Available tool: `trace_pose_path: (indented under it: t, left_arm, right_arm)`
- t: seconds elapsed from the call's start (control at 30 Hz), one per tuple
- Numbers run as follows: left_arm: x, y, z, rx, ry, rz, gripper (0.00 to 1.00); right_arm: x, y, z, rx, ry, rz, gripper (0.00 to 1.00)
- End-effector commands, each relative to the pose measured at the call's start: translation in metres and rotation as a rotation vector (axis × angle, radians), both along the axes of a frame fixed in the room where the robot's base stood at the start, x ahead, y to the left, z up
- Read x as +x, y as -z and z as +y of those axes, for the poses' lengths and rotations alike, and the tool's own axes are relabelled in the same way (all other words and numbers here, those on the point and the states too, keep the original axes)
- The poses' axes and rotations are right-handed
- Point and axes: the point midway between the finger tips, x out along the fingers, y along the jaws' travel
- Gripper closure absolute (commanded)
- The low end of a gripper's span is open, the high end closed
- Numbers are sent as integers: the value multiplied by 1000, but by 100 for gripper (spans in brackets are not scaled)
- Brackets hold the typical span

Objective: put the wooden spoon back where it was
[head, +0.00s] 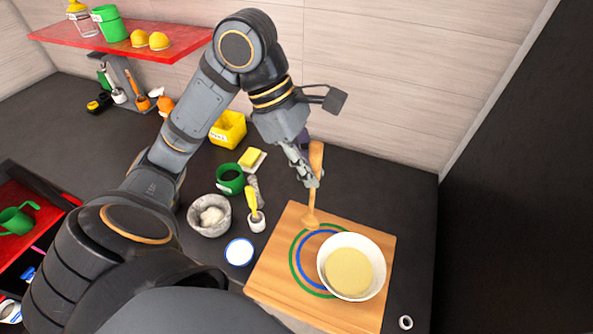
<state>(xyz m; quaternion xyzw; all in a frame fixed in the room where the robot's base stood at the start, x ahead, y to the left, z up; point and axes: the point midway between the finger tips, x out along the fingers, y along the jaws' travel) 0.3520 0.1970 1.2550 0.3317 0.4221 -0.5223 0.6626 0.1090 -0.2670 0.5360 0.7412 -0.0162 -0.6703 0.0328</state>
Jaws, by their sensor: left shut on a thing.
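The wooden spoon (313,200) stands nearly upright above the wooden board (273,262), its handle up and its head down. Its head shows over the board's far part, beside the white bowl; I cannot tell whether it touches the board. My left gripper (312,181) is shut on the spoon's handle around the middle. The white bowl (377,262) with a pale yellow content stands on the board's right side, over green and blue rings. My right gripper is not in view.
Left of the board are a white-and-blue round dish (239,252), a grey bowl (209,228), a green cup (230,179) and a yellow-handled brush (253,204). A yellow container (228,130) stands farther back. A red shelf (180,42) hangs at upper left. The counter right of the board is mostly clear.

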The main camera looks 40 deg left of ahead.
Motion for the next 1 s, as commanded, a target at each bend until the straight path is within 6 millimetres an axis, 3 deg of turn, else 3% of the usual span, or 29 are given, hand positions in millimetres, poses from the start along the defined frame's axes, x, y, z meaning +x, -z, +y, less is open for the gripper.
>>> trace_pose_path:
  t: [0.2,0.37,0.5,0.7,0.87,1.0]
  left_arm:
    - [31,22,30,2,-8,7,100]
    - [64,39,60,-4,-5,7,100]
    - [83,69,77,-3,-2,7,100]
    - [95,89,89,-2,0,0,100]
    - [98,94,91,-3,-1,2,100]
    - [100,117,95,1,-1,6,100]
  right_arm:
    - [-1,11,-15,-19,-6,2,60]
    - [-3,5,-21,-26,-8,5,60]
    - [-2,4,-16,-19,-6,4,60]
    - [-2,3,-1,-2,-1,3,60]
    - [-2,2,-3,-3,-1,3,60]
    - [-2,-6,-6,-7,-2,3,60]
